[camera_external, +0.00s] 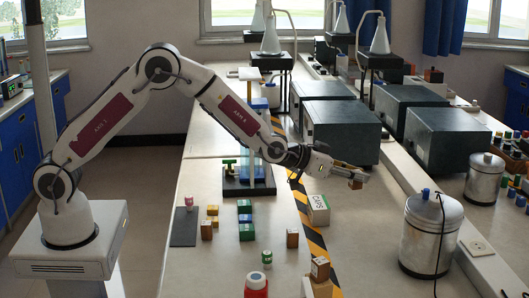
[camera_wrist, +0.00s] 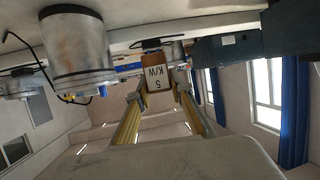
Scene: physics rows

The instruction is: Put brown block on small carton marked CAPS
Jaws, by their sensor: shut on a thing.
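My gripper (camera_external: 357,177) is shut on a brown block (camera_external: 355,184), with the arm reaching right and the fingers roughly level. In the wrist view the brown block (camera_wrist: 157,72) sits between the yellowish fingertips and shows a pale label reading "5 K/W", upside down. The small carton marked CAPS (camera_external: 318,209) stands on the bench, beside the black and yellow striped tape. The held block is up and to the right of the carton in the outside view, apart from it. The carton is not identifiable in the wrist view.
A metal canister (camera_external: 431,235) stands to the right, also large in the wrist view (camera_wrist: 80,55). Dark grey boxes (camera_external: 340,132) stand behind my gripper. Small blocks, including a brown one (camera_external: 292,238), and a red jar (camera_external: 256,285) occupy the bench front. Bench right of the carton looks clear.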

